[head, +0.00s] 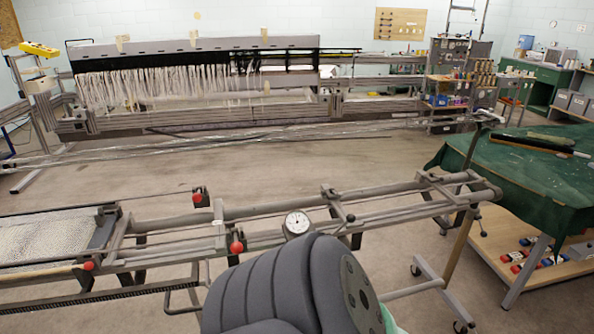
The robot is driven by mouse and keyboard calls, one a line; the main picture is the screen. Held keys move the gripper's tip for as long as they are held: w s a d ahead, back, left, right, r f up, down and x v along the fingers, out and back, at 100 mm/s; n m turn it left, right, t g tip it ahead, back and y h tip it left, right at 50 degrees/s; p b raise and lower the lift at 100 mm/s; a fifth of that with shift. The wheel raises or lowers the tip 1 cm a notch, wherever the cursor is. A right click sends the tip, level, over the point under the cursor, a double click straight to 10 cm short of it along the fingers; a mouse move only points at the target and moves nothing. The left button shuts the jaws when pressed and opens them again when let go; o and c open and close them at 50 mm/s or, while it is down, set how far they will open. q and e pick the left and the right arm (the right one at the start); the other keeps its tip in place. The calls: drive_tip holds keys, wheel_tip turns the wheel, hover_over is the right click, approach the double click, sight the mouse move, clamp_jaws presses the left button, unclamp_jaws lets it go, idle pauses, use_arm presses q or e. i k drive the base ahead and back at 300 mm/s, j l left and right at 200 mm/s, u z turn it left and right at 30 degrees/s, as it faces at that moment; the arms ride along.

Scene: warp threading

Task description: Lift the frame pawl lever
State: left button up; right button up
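A long metal frame (275,211) of grey tubes crosses the foreground from left to right. Three red knobs show on or beside it: one at the upper rail (198,197), one near the middle (237,246) and one at the lower left (88,266). I cannot tell which of these fittings is the pawl lever. A toothed dark rack (100,291) runs along the lower left edge. A round white dial (296,223) sits on the frame at the centre. Neither of my grippers is in view.
A large dark grey ribbed shape at bottom centre hides part of the frame. A green-covered table (500,172) with tools stands at right. White woven cloth (45,239) lies at left. A loom with hanging white threads (150,85) stands behind. Open floor (250,165) lies between.

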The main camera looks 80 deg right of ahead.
sight(350, 218)
drive_tip(key=z, duration=3.15)
